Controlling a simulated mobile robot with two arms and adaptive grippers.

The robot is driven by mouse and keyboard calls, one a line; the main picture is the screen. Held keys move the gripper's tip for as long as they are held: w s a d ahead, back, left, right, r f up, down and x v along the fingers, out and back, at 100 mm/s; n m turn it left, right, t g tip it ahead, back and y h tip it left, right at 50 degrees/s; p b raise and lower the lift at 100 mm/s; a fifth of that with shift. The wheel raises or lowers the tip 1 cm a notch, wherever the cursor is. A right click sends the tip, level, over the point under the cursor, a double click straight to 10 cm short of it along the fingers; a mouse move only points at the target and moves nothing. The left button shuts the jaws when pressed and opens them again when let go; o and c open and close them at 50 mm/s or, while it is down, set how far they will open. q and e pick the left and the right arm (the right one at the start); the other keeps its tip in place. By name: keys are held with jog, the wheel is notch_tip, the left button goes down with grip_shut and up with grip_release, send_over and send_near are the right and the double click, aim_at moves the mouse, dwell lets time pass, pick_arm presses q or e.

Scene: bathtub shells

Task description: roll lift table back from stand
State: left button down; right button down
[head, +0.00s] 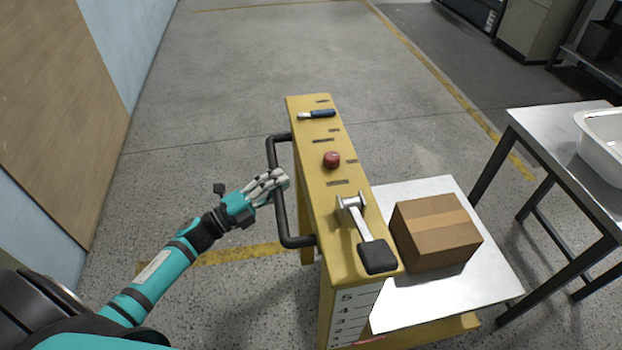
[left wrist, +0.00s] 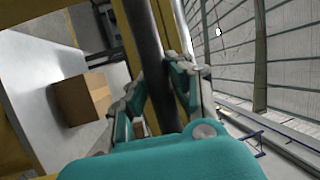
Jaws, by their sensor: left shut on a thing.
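The yellow lift table (head: 325,200) stands in the middle of the head view. Its column carries a red button, a lever with a black pad and a black push handle (head: 272,155) on the left side. My left gripper (head: 278,181) is shut on this handle, and the handle bar (left wrist: 147,50) runs between its fingers (left wrist: 160,95) in the left wrist view. A cardboard box (head: 435,230) sits on the lift table's light platform (head: 445,300). The box (left wrist: 82,100) also shows in the left wrist view. The stand (head: 540,118), a metal-topped table with dark legs, is at the right. My right gripper is out of view.
A white tub shell (head: 603,140) rests on the stand, cut off by the picture edge. A wall with a wooden panel (head: 55,100) is at the left. Grey floor (head: 250,60) with yellow lines is open beyond the lift table. Cabinets (head: 535,28) stand far right.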

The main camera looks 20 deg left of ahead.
pick_arm(q)
jog(key=s+a, duration=0.3)
jog(key=a, duration=0.2)
jog(key=shift+s+a+f+b, duration=0.15)
jog(key=shift+s+f+b, duration=0.15)
jog(key=shift+s+f, duration=0.1)
jog(key=c, duration=1.2)
grip_release()
jog(key=shift+s+a+r, duration=0.1)
jog(key=shift+s+a, duration=0.15)
jog(key=shift+a, duration=0.15)
jog(key=shift+o, duration=0.4)
jog(key=shift+w+r, duration=0.1)
jog(key=shift+r, duration=0.05)
jog(key=v, duration=1.2)
